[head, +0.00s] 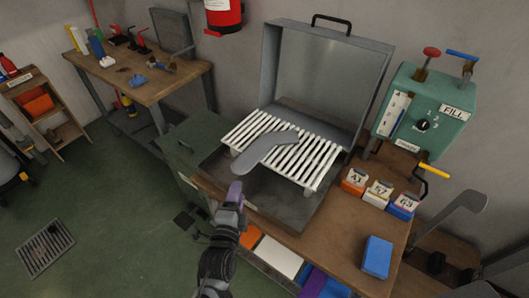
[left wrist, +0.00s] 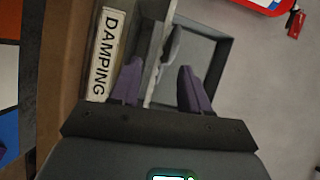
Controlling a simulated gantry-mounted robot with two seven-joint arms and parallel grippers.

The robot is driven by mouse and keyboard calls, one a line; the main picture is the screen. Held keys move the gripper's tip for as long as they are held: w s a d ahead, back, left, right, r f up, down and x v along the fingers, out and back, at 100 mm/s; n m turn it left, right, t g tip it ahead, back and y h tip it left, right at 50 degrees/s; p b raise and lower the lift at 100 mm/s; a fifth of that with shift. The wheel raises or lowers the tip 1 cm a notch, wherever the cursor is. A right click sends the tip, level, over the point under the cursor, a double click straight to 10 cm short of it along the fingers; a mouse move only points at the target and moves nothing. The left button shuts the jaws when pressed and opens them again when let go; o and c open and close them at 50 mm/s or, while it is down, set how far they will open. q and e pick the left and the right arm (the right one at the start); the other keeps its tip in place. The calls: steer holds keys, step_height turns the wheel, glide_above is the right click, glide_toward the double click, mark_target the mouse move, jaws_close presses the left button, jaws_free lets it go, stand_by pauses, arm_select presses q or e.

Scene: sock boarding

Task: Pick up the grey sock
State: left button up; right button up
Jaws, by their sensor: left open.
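The grey sock (head: 262,153) is a flat, foot-shaped grey piece lying across the white slats of a rack (head: 312,178) in the head view. My left gripper (head: 236,190) has purple fingers and is in front of the rack, below and left of the sock, apart from it. In the left wrist view the fingers (left wrist: 158,88) are spread with nothing held between them. A grey shape beyond them there may be the sock, but I cannot tell surely. My right gripper is not in view.
The rack sits in a grey box with an open lid (head: 322,75) behind it. A green FILL unit (head: 428,105), numbered bins (head: 379,192) and a blue block (head: 377,257) are at right. A "DAMPING" label (left wrist: 105,52) is close to the left finger in the wrist view.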

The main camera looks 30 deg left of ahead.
mark_target(240, 174)
arm_select(q)
steer(key=shift+w+a+y, duration=0.2)
steer(key=shift+w+y, duration=0.1)
steer(key=shift+y, duration=0.3)
steer(key=x, duration=0.2)
steer(key=b+x, duration=0.1)
steer(key=x, duration=0.1)
steer(key=b+x, duration=0.1)
steer(key=x, duration=0.1)
steer(key=shift+r, duration=0.35)
steer(key=shift+w+a+b, duration=0.25)
steer(key=shift+w+b, duration=0.25)
steer(key=shift+b, duration=0.2)
steer(key=shift+r+b+x, duration=0.15)
steer(key=shift+b+x, duration=0.25)
steer(key=shift+x, duration=0.6)
steer(key=shift+r+b+x, duration=0.15)
steer(key=shift+b+x, duration=0.25)
steer(key=shift+x, duration=0.55)
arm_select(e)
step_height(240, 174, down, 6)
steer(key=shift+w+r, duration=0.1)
arm_select(q)
steer(key=c, duration=0.8)
